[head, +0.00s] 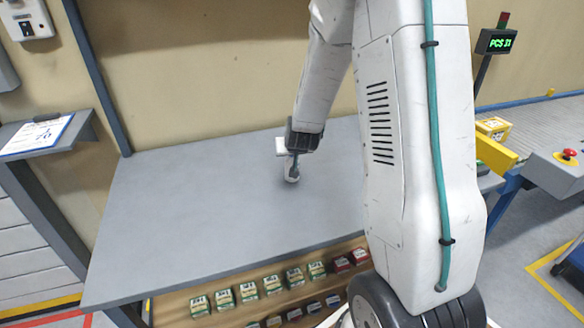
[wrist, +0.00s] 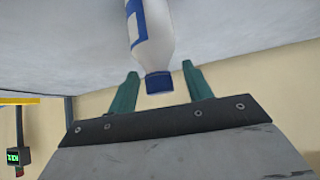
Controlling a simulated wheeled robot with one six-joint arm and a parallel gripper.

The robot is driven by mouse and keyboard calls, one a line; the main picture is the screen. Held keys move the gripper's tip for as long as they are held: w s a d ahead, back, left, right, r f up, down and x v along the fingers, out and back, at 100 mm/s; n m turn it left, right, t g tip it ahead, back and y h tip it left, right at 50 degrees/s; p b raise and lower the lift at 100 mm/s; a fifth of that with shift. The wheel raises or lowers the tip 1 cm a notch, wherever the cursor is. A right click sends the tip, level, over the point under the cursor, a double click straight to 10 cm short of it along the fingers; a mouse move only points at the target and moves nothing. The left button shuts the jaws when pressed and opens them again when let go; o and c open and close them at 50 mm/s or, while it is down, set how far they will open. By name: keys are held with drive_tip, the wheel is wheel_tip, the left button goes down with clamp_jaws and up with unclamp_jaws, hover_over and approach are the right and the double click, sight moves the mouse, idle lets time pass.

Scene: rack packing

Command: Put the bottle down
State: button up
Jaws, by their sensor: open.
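The bottle is white with a blue cap and a blue label (wrist: 150,35). In the wrist view the green fingers of my gripper (wrist: 160,70) are spread, one on each side of the bottle's cap end, with a visible gap on both sides. The bottle's far end is cut off by the top edge of the wrist view. My arm hides the right part of the table in the head view.
The tabletop around the bottle is clear. Several small green and red boxes (head: 248,291) sit on a shelf under the front edge. A clipboard (head: 38,133) lies on a side stand at the left. A yellow box (head: 493,128) and a conveyor (head: 545,125) are at the right.

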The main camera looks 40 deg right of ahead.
drive_tip(key=shift+w+d+f, duration=0.15)
drive_tip(key=shift+w+f, duration=0.15)
clamp_jaws()
drive_tip(key=shift+r, duration=0.15)
